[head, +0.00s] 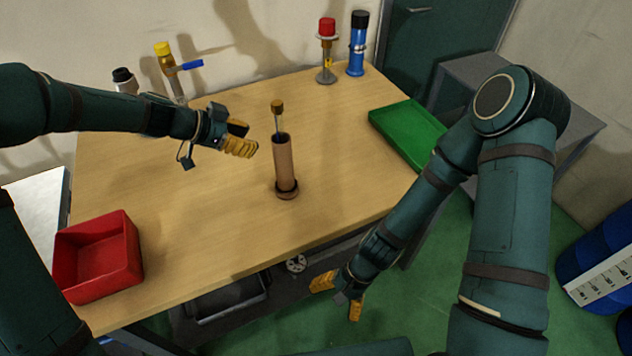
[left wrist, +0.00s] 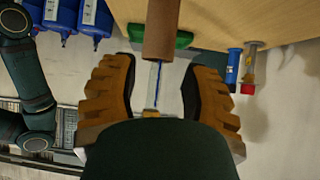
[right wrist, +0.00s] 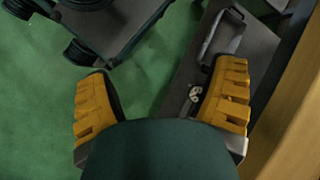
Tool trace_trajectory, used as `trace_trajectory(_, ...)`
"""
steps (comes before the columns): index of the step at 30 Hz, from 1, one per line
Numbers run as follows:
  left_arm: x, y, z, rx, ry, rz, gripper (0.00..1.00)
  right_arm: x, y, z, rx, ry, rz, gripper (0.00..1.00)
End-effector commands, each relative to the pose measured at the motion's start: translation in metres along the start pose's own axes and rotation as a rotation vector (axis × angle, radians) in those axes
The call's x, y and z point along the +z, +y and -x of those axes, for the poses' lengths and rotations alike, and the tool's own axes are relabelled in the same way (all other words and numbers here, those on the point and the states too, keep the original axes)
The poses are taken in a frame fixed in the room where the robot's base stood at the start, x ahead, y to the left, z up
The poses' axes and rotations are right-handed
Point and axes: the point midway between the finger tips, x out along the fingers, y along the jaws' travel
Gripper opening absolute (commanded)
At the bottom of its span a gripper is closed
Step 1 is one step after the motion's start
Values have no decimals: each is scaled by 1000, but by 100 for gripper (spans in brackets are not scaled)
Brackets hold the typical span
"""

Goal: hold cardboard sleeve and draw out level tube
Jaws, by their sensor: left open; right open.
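The brown cardboard sleeve (head: 283,165) stands upright in a dark ring base near the middle of the table. The level tube (head: 278,118), clear with a brass cap, sticks out of its top. In the left wrist view the sleeve (left wrist: 161,30) and the tube (left wrist: 154,84) appear upside down, in line with the gap between the fingers. My left gripper (head: 245,143) is open and empty, left of the sleeve near its upper end and apart from it. My right gripper (head: 337,295) is open and empty, off the table's front edge. The tube's lower part is hidden inside the sleeve.
A red bin (head: 98,257) sits at the front left of the table (head: 200,225), and a green tray (head: 405,135) at the right. A red-capped stand (head: 326,50) and a blue bottle (head: 357,45) stand at the back. A yellow-topped valve piece (head: 168,68) stands behind my left arm.

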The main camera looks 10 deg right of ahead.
Motion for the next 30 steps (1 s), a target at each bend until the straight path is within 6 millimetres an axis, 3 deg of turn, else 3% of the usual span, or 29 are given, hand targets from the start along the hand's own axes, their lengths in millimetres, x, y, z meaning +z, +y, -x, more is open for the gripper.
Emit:
trace_trajectory(6,0,0,0,0,-1,1,46,27,-37,8,-165,-237,-295,84)
trace_trajectory(13,0,0,0,0,-1,1,46,27,-98,37,-450,-444,-579,84)
trace_trajectory(17,0,0,0,0,-1,1,46,8,-133,63,-657,-529,-725,84)
trace_trajectory(21,0,0,0,0,-1,1,46,-24,-162,97,-903,-585,-867,84)
trace_trajectory(25,0,0,0,0,-1,1,46,-58,-175,128,-1118,-597,-972,84)
trace_trajectory(30,0,0,0,0,-1,1,46,-92,-178,157,-1314,-583,-1057,84)
